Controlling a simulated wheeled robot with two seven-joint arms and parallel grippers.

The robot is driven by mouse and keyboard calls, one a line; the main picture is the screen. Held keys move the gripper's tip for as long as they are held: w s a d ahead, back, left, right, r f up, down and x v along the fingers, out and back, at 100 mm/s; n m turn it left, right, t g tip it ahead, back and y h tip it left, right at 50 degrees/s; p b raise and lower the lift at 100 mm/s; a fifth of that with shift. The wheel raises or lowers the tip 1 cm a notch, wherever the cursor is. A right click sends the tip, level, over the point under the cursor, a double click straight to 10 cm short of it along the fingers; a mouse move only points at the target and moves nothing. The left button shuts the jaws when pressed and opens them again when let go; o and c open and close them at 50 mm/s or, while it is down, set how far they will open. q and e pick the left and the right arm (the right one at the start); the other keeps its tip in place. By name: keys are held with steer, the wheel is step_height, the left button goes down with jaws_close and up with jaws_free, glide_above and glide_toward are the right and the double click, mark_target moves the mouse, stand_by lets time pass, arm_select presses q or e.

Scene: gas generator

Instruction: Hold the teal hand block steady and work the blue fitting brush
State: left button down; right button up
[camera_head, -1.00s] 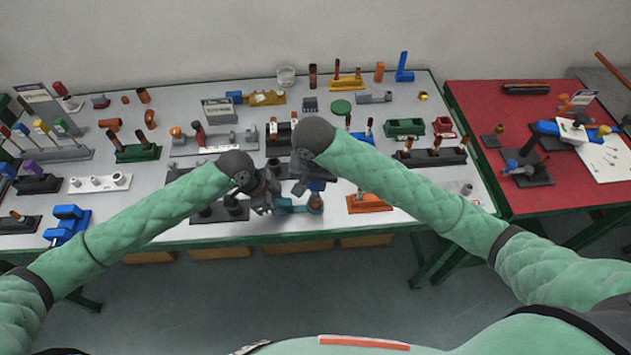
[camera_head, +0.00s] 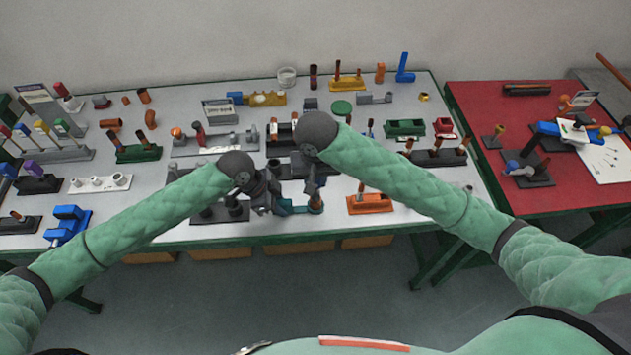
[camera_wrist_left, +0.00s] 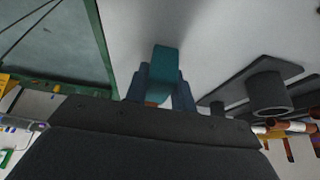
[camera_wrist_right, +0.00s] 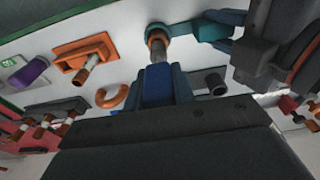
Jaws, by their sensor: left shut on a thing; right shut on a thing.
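The teal hand block (camera_head: 290,208) is at the front edge of the table, and it also shows in the left wrist view (camera_wrist_left: 163,62). My left gripper (camera_head: 277,206) is shut on it. A copper-coloured ring fitting (camera_wrist_right: 157,38) sits at the end of the teal block in the right wrist view. My right gripper (camera_wrist_right: 157,90) is shut on the blue handle of the fitting brush (camera_wrist_right: 157,82). The brush's grey end points at the ring and meets it in the picture; I cannot tell how deep it goes. In the head view my right gripper (camera_head: 315,182) partly hides the brush.
An orange holder (camera_head: 370,204) stands just right of my grippers. A dark base with upright sockets (camera_head: 220,212) is just left. Many fixtures crowd the table behind. A red table (camera_head: 480,110) stands to the right.

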steer(key=shift+r, duration=1.75)
arm_select(q)
steer(key=c, duration=1.1)
jaws_free()
steer(key=v, duration=1.2)
